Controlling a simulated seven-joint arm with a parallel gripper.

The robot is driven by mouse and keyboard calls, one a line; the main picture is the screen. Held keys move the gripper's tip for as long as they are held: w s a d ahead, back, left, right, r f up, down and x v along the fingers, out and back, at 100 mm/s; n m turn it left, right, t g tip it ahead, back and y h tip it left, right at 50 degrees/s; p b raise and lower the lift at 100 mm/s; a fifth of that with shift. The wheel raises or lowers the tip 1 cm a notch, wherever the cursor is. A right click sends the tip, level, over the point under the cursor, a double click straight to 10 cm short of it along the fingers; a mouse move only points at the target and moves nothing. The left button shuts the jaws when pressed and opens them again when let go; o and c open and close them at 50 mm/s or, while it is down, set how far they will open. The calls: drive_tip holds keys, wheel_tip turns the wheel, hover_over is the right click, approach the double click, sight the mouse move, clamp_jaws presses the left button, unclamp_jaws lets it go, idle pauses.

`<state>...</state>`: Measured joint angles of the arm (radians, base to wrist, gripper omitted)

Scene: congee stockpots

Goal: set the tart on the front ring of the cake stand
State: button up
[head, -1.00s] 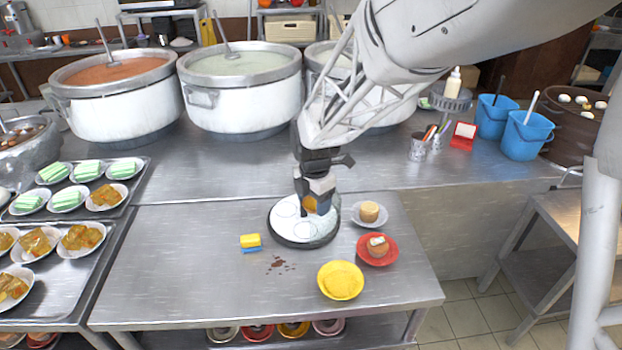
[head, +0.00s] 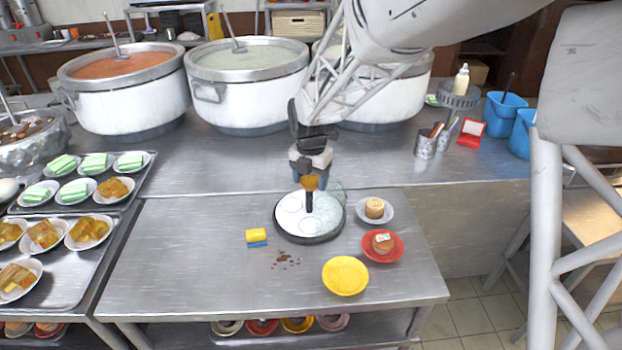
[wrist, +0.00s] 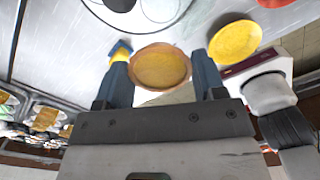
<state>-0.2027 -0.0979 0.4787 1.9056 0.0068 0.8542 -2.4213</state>
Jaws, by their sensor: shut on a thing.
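The tart (head: 310,182) is a small orange-brown round held in my gripper (head: 309,184). In the wrist view the tart (wrist: 160,68) sits between the two blue-grey fingers, its golden face toward the camera. The cake stand (head: 309,238) is a low round with a dark rim, a white top with ring outlines and a dark post at its middle. My gripper is at the stand's back part, and the tart appears above the top, near the post. The stand's back is partly hidden by the gripper. In the wrist view only part of the stand (wrist: 150,22) shows.
A clear glassy shape (head: 333,191) is at the stand's back right. To the right are a white plate with a pastry (head: 375,208), a red plate with a cake (head: 383,244) and a yellow plate (head: 345,276). A yellow-and-blue sponge (head: 257,237) and crumbs (head: 286,259) lie front left.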

sight(311, 225)
drive_tip(key=shift+f, duration=0.1)
drive_tip(key=shift+f, duration=7)
drive_tip(key=shift+f, duration=0.4)
drive_tip(key=o, duration=1)
drive_tip(key=c, duration=0.3)
drive_tip(key=shift+r, duration=0.35)
drive_tip(key=shift+r, duration=1.1)
drive_tip(key=shift+r, duration=1.2)
